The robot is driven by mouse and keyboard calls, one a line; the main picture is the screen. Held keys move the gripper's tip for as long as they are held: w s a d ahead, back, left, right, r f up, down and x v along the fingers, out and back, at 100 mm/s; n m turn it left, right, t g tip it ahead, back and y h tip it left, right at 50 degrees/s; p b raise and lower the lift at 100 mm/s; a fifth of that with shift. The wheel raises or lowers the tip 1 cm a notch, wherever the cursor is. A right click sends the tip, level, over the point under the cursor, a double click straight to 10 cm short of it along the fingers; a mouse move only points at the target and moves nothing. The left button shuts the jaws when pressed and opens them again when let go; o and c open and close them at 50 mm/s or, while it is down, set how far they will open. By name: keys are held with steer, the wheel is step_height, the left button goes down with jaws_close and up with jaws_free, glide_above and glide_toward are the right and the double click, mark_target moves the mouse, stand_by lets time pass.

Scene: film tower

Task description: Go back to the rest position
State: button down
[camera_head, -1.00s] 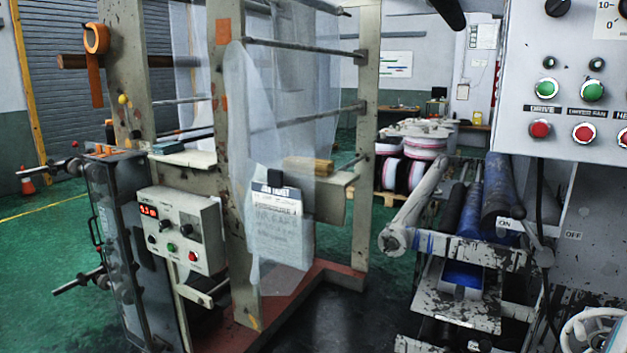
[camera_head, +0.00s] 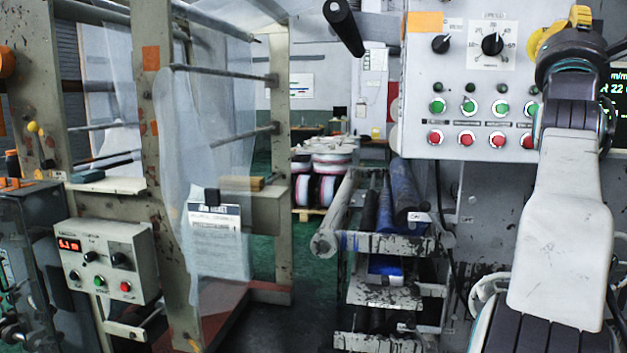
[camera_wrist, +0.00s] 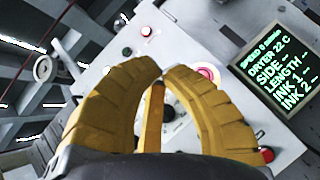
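My arm rises at the right of the head view, and my gripper (camera_head: 565,22) is at its top, in front of the control panel (camera_head: 455,100). In the wrist view the two yellow fingers of my gripper (camera_wrist: 163,70) curve inward, and their tips nearly meet. I see nothing clearly held. An orange strip (camera_wrist: 153,115) shows in the gap between the fingers; I cannot tell what it belongs to. The panel also fills the middle of the wrist view (camera_wrist: 110,85), behind the fingers. Part of the panel's right side is hidden by my arm in the head view.
A dark screen (camera_wrist: 280,65) with green text is beside the panel. Rollers (camera_head: 395,205) stand below the panel. A frame with hanging clear film (camera_head: 215,100) and a small control box (camera_head: 105,265) are at the left. Green floor (camera_head: 305,260) shows between.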

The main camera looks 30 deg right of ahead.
steer(key=w+d+f+m+g+y, duration=0.2)
steer(key=d+f+m+y, duration=0.2)
steer(key=f+m, duration=0.65)
steer(key=w+d+f+m+g+y, duration=0.3)
steer(key=f+m, duration=0.4)
steer(key=f, duration=0.6)
steer(key=s+a+f+m+g+y, duration=0.1)
steer(key=s+a+f+m+y, duration=0.2)
steer(key=f, duration=0.7)
steer(key=a+f+m+g+y, duration=0.1)
steer(key=a+f+m+y, duration=0.25)
steer(key=f, duration=0.65)
steer(key=s+a+f+g+y+p, duration=0.1)
steer(key=a+f+y, duration=0.2)
steer(key=a+f, duration=0.35)
steer(key=s+a+f+g+y, duration=0.1)
steer(key=a+f+y, duration=0.15)
steer(key=a, duration=0.65)
steer(key=s+a+f+y+p, duration=0.1)
steer(key=a+f+y, duration=0.1)
steer(key=a+f, duration=0.45)
steer(key=s+a+r+n+t+y+p, duration=0.1)
steer(key=a+n, duration=0.8)
steer(key=a, duration=1.3)
steer(key=shift+s+a+r+y+p, duration=0.3)
steer(key=shift+s+r+y+p, duration=0.3)
steer(key=shift+s+r+p, duration=0.35)
